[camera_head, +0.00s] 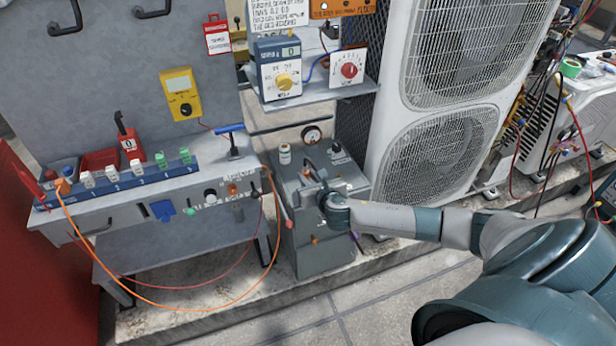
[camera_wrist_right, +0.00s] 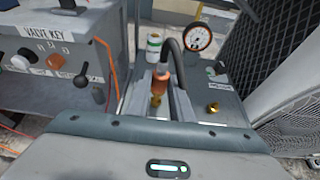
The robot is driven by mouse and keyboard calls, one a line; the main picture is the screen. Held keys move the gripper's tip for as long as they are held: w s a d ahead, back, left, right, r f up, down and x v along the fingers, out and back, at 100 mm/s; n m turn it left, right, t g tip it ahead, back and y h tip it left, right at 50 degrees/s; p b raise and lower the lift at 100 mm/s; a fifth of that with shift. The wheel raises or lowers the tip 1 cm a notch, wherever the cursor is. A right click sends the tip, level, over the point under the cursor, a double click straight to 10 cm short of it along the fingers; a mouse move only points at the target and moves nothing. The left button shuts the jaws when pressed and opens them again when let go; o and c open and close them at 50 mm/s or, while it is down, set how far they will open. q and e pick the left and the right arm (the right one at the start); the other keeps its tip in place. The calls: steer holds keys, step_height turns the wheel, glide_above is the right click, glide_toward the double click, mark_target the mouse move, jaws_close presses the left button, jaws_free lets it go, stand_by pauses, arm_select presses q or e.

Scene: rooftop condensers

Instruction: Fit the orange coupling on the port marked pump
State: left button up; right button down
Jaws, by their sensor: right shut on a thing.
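The orange coupling (camera_wrist_right: 161,82) sits between the two fingers of my right gripper (camera_wrist_right: 163,98) in the wrist view, with a black hose curving up from its top. A brass fitting (camera_wrist_right: 156,101) shows just below the coupling; I cannot tell whether the two touch. A second brass port (camera_wrist_right: 212,108) stands bare to the right on the grey box (camera_wrist_right: 228,98). No legible pump mark shows. In the head view my right gripper (camera_head: 318,186) is over the top of this box (camera_head: 312,258), and it hides most of the coupling. My left gripper is not in view.
A round gauge (camera_wrist_right: 198,38) and a white bottle (camera_wrist_right: 153,45) stand behind the coupling. The bench with the valve key label (camera_wrist_right: 50,34) is left. An orange hose (camera_head: 165,306) loops in front of it. A tall condenser (camera_head: 432,150) stands close right.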

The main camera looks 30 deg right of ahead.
steer(key=shift+f+b, duration=0.55)
steer(key=shift+f, duration=0.85)
stand_by(2.4)
steer(key=c, duration=1.5)
jaws_free()
